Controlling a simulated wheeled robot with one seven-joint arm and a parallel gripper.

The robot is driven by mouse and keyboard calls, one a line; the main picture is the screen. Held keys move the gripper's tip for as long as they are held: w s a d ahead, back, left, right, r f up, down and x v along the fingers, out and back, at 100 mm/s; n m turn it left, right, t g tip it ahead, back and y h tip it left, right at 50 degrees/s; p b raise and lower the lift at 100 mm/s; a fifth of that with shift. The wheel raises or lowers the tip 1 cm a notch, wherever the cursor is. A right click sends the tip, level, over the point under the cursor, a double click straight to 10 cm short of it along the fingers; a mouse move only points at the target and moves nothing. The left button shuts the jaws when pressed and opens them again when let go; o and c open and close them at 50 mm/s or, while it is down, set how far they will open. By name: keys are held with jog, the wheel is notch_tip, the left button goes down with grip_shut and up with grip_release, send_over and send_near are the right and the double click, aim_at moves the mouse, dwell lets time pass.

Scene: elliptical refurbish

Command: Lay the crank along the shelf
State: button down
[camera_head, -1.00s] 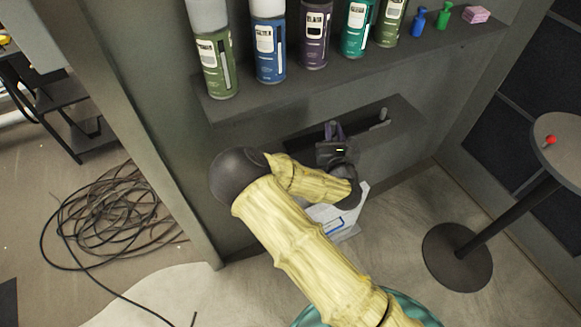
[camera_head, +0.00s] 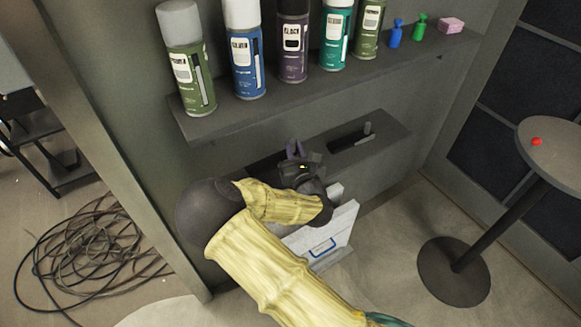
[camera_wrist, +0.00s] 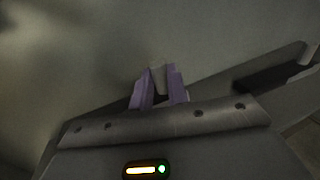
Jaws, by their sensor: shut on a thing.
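A dark bar with an upright grey peg, which looks like the crank (camera_head: 350,139), lies along the right part of the lower shelf (camera_head: 392,142). It also shows at the right edge of the wrist view (camera_wrist: 285,73). My gripper (camera_head: 296,149) is over the left part of this shelf, to the left of the bar. In the wrist view, the purple fingers of my gripper (camera_wrist: 158,84) are close together on a small pale grey piece (camera_wrist: 157,76). I cannot tell whether this piece belongs to the crank. My wrist hides the shelf below it.
Several spray cans (camera_head: 247,55) stand on the upper shelf (camera_head: 240,118), with small blue and green bottles (camera_head: 396,33) and a pink block (camera_head: 451,25) to their right. A round table (camera_head: 570,150) with a red ball (camera_head: 536,141) stands at right. Coiled cable (camera_head: 90,245) lies left.

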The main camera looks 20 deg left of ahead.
jog(key=shift+f, duration=0.9)
jog(key=shift+f+b, duration=0.35)
jog(key=shift+f, duration=1.5)
jog(key=shift+f, duration=0.15)
jog(key=c, duration=1.4)
grip_release()
jog(key=shift+o, duration=0.2)
jog(key=v, duration=1.2)
